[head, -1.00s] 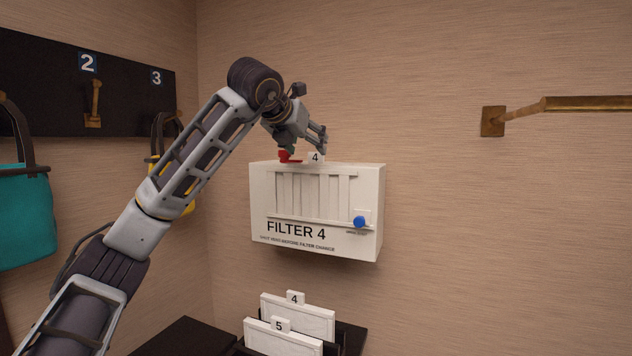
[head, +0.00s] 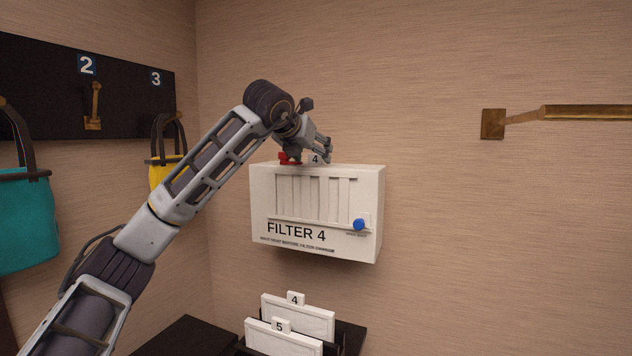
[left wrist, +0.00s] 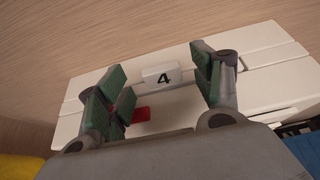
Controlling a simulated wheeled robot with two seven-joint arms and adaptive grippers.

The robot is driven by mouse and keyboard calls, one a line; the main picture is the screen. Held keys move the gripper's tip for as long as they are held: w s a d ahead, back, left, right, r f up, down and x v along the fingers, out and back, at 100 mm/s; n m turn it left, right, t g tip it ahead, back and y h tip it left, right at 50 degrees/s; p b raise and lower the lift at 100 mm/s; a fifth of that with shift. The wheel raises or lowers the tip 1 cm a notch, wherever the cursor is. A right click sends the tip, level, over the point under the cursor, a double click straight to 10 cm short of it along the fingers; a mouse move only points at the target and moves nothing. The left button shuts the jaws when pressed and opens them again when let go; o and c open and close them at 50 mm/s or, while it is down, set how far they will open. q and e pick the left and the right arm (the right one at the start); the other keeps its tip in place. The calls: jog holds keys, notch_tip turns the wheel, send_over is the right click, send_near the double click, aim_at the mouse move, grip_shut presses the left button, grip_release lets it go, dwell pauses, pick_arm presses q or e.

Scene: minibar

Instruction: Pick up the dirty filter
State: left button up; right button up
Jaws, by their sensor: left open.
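The white filter box marked FILTER 4 (head: 258,210) is fixed to the wall. The filter in it shows only by its white tab with a 4 (head: 315,160), upright on the box's top. The tab also shows in the left wrist view (left wrist: 162,77). My left gripper (head: 318,155) is open, just above the box top at the tab. In the left wrist view its green-padded fingers (left wrist: 165,85) are apart, one to each side of the tab. I see no grip on it. The filter's body is hidden inside the box. My right gripper is not in view.
A red part (head: 290,158) sits on the box top beside the tab, close to my gripper. A blue knob (head: 359,224) is on the box front. Below, white filters tabbed 4 (head: 312,318) and 5 (head: 283,340) stand in a dark holder. A brass wall bar (head: 580,112) is at right.

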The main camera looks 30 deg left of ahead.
pick_arm(q)
jog(key=shift+w+f, duration=0.25)
jog(key=shift+w, duration=0.2)
jog(key=c, duration=1.4)
notch_tip(320, 180, up, 18)
jog(key=shift+r+p, duration=0.1)
jog(key=shift+p, duration=0.45)
dwell(0.4)
